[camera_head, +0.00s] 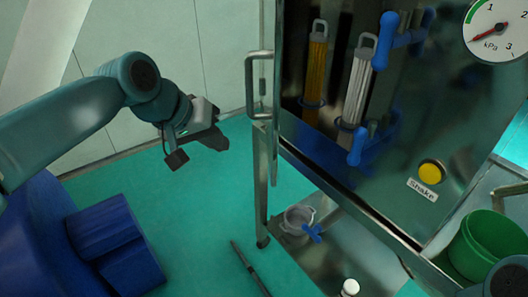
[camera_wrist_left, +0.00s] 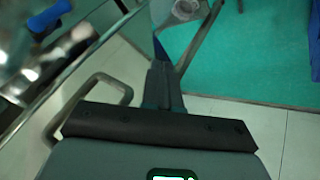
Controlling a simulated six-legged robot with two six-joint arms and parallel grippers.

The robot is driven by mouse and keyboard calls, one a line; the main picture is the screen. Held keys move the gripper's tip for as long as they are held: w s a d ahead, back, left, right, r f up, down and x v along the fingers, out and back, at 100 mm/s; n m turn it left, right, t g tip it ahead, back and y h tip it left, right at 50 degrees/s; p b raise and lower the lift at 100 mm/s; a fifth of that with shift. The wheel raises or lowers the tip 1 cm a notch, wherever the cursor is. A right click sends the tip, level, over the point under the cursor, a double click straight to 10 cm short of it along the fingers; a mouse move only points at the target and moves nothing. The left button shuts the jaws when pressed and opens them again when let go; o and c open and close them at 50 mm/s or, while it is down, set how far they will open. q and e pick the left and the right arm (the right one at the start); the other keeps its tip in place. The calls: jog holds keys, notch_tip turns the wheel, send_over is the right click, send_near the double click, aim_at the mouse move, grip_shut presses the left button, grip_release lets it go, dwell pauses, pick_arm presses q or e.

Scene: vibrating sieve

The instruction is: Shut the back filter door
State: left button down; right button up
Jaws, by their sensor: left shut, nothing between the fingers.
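A metal bar handle (camera_head: 250,85) stands out at the left edge of the steel machine; it also shows at the left of the left wrist view (camera_wrist_left: 85,92). I cannot tell how far the back filter door stands open, as the machine's edge hides its side. My left gripper (camera_head: 218,140) is in the air left of the handle and a little lower, apart from it. Its fingers (camera_wrist_left: 162,82) are together with nothing between them. My right gripper is not in view.
The machine front holds a yellow-handled filter (camera_head: 318,60), a white-handled filter (camera_head: 358,85), blue clamps (camera_head: 355,150), a yellow button (camera_head: 431,171) and a pressure gauge (camera_head: 500,28). A green bucket (camera_head: 483,245) is at right. The teal floor (camera_head: 200,215) is mostly clear.

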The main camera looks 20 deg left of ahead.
pick_arm(q)
jog(key=w+d+f+p, duration=0.2)
jog(key=w+d+f, duration=0.3)
jog(key=d+f, duration=0.1)
jog(key=shift+x, duration=0.95)
jog(key=shift+s+d, duration=0.1)
jog(key=shift+s, duration=0.1)
jog(key=shift+w, duration=0.15)
